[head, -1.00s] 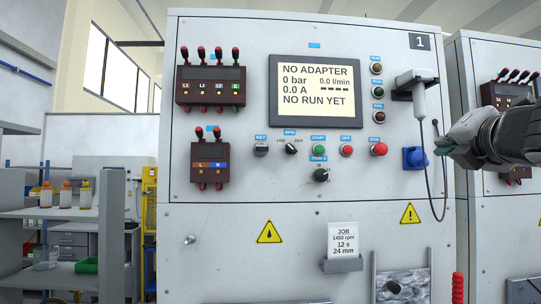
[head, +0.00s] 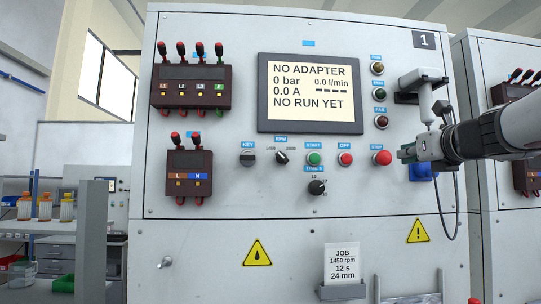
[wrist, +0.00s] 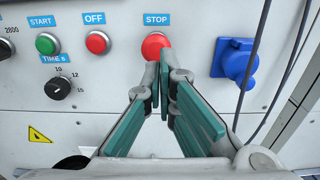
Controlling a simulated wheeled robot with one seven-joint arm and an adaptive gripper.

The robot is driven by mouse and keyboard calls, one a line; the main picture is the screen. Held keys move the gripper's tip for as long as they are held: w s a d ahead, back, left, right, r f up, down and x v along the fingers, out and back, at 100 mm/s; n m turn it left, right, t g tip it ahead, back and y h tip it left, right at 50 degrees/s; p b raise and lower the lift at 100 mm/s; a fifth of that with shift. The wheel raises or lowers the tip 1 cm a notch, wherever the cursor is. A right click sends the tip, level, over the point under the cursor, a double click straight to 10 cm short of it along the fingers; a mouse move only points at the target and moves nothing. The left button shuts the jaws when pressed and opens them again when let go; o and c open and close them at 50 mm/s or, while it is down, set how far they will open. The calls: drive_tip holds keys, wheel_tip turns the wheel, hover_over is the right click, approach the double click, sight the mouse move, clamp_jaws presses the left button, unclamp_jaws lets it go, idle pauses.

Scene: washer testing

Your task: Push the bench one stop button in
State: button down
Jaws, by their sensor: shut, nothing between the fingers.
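The bench marked 1 carries a red stop button (head: 381,157) under a blue STOP label, right of the red OFF button (head: 345,159). In the wrist view the stop button (wrist: 155,45) is a round red cap straight beyond my fingertips. My gripper (head: 402,154) is shut and empty, just right of the stop button in the head view. In the wrist view its green fingers (wrist: 163,68) meet at the tips and overlap the button's lower right edge. I cannot tell whether the tips touch the cap. The screen (head: 309,92) reads NO ADAPTER and NO RUN YET.
A blue socket (wrist: 235,62) sits right of the stop button. A dark cable hangs past it from the white handheld unit (head: 418,92). The green START button (head: 314,159) and a black time knob (head: 317,187) are left of the button.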

sight(388, 157)
drive_tip(key=shift+w, duration=2.55)
